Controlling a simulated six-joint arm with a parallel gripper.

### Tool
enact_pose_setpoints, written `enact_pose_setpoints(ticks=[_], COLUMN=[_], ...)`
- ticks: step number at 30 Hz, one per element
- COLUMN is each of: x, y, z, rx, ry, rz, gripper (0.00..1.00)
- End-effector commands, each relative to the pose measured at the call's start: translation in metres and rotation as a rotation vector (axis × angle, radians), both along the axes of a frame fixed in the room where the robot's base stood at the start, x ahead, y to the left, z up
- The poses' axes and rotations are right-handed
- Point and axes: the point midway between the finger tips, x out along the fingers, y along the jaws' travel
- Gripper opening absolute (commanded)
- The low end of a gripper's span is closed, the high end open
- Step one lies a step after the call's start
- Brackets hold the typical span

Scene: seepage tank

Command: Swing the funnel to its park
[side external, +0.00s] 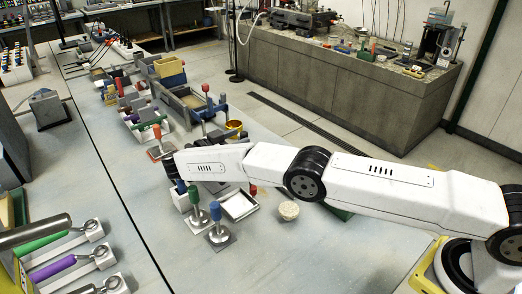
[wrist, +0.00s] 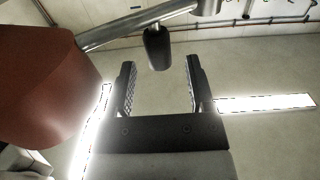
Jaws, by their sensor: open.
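In the wrist view, my gripper (wrist: 159,85) is open, with its two dark fingers apart. A dark, rounded knob (wrist: 158,48) hangs from a metal bar (wrist: 125,30), in line with the gap between the fingertips. Nothing shows clamped. A large red-brown body (wrist: 40,75) is close at the left, beside the bar's end; I cannot tell whether it is the funnel. In the side external view, my gripper is mostly hidden at the arm's far end. A gold bowl-shaped thing (side external: 233,125) stands beyond the arm; I cannot tell whether it is the funnel either.
A red-topped post (side external: 157,131) stands close to the arm's end. Green (side external: 194,194) and blue (side external: 215,211) handles stand nearer, beside a white tray (side external: 239,205). A small pale bowl (side external: 289,210) sits by my arm.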

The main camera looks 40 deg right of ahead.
Motion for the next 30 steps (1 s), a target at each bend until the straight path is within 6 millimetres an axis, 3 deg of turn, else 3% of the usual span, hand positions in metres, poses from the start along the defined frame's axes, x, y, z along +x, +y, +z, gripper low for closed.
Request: enact_pose_setpoints(ticks=[4, 24, 30], x=[-0.001, 0.0, 0.0], y=[0.005, 0.004, 0.004], z=[0.0, 0.061, 0.07], rx=[0.0, 0.0, 0.0], ry=[-0.001, -0.001, -0.001], rz=[-0.001, -0.001, -0.001], gripper=[0.68, 0.68, 0.68])
